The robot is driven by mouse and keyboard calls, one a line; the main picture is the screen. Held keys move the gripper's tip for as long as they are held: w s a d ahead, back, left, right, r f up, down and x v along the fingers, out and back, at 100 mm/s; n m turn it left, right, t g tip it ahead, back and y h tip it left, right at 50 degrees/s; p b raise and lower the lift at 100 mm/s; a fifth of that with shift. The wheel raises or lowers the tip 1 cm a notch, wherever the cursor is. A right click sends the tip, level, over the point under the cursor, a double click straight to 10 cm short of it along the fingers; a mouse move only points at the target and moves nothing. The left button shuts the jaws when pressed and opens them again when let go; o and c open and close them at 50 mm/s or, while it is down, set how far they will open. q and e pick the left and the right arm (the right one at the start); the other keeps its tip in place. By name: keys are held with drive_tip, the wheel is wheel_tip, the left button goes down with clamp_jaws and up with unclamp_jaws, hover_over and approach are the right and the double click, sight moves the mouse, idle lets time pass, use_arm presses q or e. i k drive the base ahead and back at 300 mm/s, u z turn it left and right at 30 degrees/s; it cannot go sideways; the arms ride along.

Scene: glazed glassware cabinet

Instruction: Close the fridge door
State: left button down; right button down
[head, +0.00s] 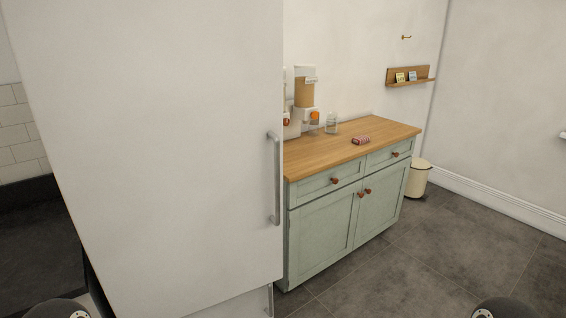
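The white fridge door (165,150) fills the left half of the head view as a tall flat panel. A grey vertical bar handle (276,178) is near its right edge. Below it is a second white panel (240,304) with part of another handle at its right edge. The fridge's inside is not visible, and I cannot tell from this view how far the door stands from its frame. Neither gripper is in view. Only rounded dark parts of my own arms show at the bottom left and bottom right edges.
A green cabinet (322,238) with a wooden top (325,155) stands right of the door, holding dispensers, a glass jar (331,123) and a small red item (361,140). A cream bin (418,178) stands beyond. The grey floor (430,265) at right is clear.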

sight(159, 123)
drive_tip(key=z, duration=0.1)
drive_tip(key=i, duration=1)
drive_tip(key=u, duration=0.1)
